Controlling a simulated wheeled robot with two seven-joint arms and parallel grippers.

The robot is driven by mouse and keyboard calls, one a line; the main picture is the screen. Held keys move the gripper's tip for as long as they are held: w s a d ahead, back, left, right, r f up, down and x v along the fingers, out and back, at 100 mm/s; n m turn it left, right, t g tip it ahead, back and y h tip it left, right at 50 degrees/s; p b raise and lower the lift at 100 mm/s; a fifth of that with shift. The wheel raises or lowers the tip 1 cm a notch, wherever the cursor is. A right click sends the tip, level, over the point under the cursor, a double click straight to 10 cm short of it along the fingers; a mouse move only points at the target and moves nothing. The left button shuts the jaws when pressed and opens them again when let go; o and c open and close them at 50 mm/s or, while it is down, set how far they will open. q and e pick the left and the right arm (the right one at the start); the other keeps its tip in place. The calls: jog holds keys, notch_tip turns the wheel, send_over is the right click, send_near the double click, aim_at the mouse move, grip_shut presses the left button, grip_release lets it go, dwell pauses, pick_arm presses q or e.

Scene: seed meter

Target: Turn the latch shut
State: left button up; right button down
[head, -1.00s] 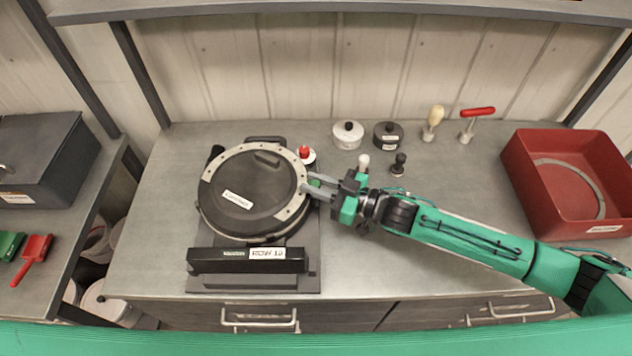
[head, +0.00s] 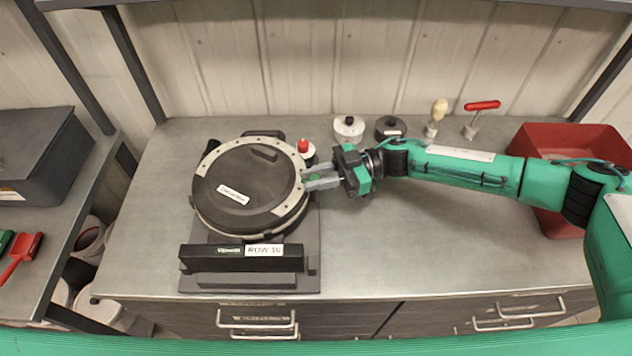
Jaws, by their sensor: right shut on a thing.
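The seed meter (head: 243,200) is a round black housing with a pale, bolted rim, on a dark stand (head: 240,262) at centre left of the bench. Its lid lies on the housing. My right gripper (head: 306,181) reaches in from the right, with its grey fingers at the right edge of the rim. It is shut on a small part there, apparently the latch, which the fingers hide; its exact angle cannot be told. My left gripper is not in view.
A red-topped knob (head: 304,147) stands close behind the gripper. A white lidded pot (head: 348,129), a dark pot (head: 390,127), a cream-handled tool (head: 435,117) and a red T-handle (head: 482,106) stand at the back. A red bin (head: 535,145) is partly behind my arm.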

jog(key=shift+n+g+h+b, duration=0.7)
jog(key=shift+n+g+b, duration=0.4)
jog(key=shift+g, duration=0.5)
jog(key=c, duration=1.3)
grip_release()
jog(key=shift+a, duration=0.1)
